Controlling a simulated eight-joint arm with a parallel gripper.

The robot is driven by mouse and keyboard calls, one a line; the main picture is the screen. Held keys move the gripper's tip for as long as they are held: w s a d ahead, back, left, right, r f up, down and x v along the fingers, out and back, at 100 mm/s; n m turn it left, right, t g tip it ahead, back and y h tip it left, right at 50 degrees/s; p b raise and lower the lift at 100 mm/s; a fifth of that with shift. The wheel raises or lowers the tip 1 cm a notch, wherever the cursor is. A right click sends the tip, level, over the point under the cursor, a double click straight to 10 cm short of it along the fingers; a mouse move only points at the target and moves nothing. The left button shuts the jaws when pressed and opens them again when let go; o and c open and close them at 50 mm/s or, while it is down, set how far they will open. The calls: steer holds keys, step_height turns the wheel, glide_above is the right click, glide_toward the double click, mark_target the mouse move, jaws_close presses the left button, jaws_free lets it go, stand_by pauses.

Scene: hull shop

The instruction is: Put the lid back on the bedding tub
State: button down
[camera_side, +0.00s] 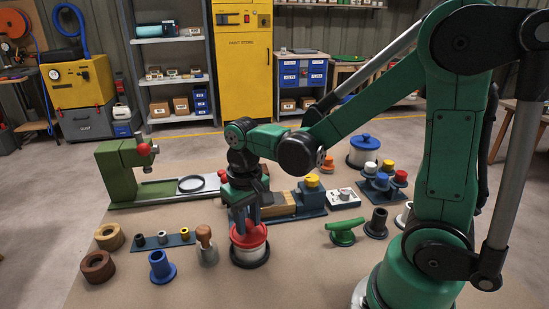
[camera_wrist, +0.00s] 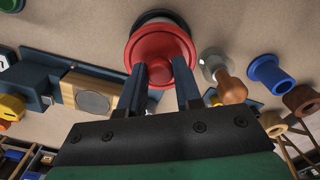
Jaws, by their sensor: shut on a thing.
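The red lid (camera_side: 249,234) is between the dark blue fingers of my gripper (camera_side: 247,221), which is shut on its raised middle. A short white tub (camera_side: 249,256) with a black base stands on the work mat directly under the lid. The lid looks level and covers the tub's top; I cannot tell if it is fully seated. In the wrist view the red lid (camera_wrist: 150,38) lies across the fingertips (camera_wrist: 161,72), with the black base edge showing behind it. The lid hides the tub's rim and inside.
A wooden-handled tool (camera_side: 206,246) stands close left of the tub, and a blue flanged part (camera_side: 161,268) beyond it. A green-handled part (camera_side: 343,231) is to the right. Another white tub with a blue lid (camera_side: 364,142) stands at the back right. Bare mat (camera_side: 210,288) lies in front.

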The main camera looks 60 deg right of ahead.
stand_by(0.4)
steer(key=shift+c, duration=0.2)
jaws_free()
steer(key=shift+r, duration=0.15)
steer(key=shift+r, duration=3.35)
jaws_close()
